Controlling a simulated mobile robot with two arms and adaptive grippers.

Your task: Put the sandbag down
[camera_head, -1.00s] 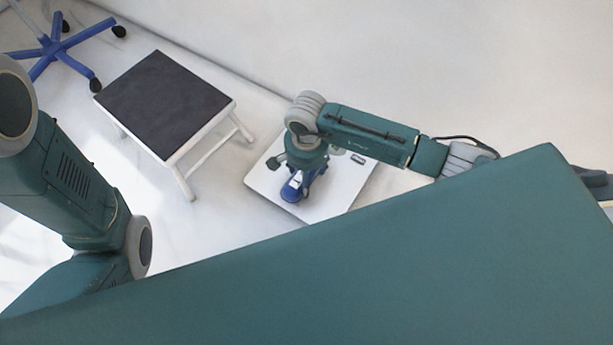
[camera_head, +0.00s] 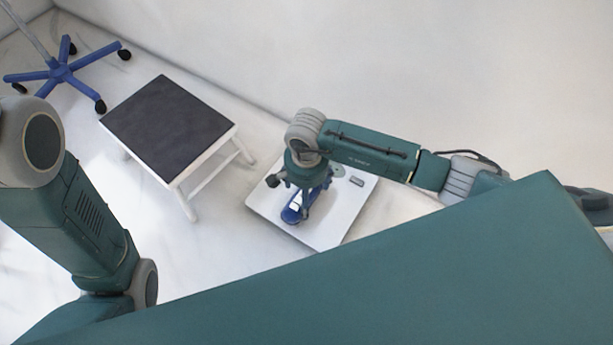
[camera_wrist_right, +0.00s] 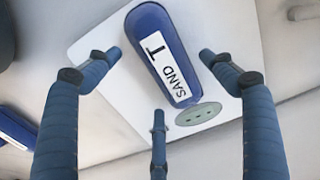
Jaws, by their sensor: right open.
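A blue sandbag (camera_head: 296,212) with a white label lies on a flat white platform (camera_head: 330,235) on the floor. In the right wrist view the sandbag (camera_wrist_right: 160,45) shows as a long rounded blue bag, its label reading "SAND", on the white platform (camera_wrist_right: 105,120). My right gripper (camera_head: 308,190) reaches down over the sandbag in the head view. In the right wrist view its fingers (camera_wrist_right: 160,75) are spread apart, two on either side of the sandbag and one near its labelled end, with visible gaps. My left arm shows at the left, but its gripper is out of frame.
A step stool (camera_head: 168,125) with a dark top and white legs stands left of the platform. A blue wheeled base (camera_head: 62,73) stands at the upper left. Another blue object with a white label (camera_wrist_right: 15,128) shows at the wrist view's left edge. The wall lies behind.

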